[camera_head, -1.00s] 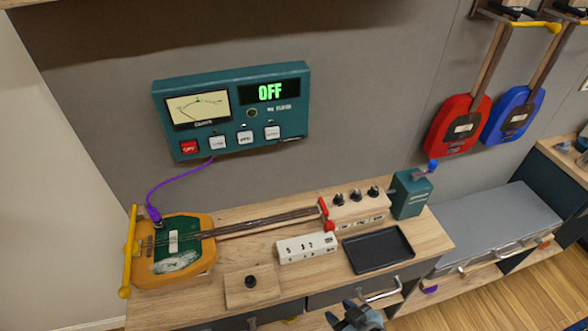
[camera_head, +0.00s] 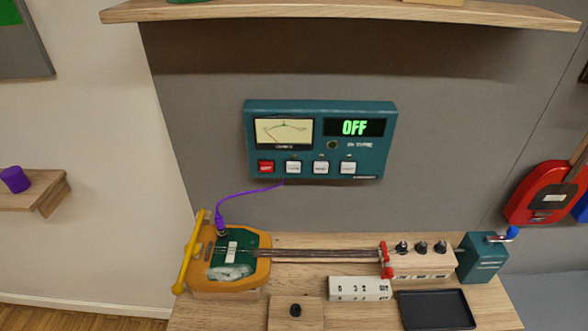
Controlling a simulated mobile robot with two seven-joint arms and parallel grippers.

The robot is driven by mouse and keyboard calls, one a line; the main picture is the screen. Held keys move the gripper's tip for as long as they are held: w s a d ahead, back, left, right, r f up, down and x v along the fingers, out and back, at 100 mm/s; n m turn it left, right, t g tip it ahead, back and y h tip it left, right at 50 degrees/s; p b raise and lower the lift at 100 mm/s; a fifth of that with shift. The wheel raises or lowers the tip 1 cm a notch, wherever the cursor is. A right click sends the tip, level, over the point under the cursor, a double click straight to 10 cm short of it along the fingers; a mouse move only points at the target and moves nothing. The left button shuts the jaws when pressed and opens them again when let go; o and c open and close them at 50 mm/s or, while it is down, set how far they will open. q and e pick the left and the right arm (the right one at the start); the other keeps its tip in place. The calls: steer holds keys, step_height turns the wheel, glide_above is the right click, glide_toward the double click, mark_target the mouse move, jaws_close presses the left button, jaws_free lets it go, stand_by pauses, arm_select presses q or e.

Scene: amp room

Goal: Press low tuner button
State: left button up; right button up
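The tuner is a teal box (camera_head: 320,108) fixed to the grey wall above the bench. Neither of my grippers is in view.
An orange and green guitar (camera_head: 228,263) lies on the wooden bench (camera_head: 245,310), joined to the tuner by a purple cable (camera_head: 240,191). A black tray (camera_head: 436,308), a white block (camera_head: 360,289) and a teal crank box (camera_head: 482,258) are also there. A wooden shelf (camera_head: 340,12) hangs above.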

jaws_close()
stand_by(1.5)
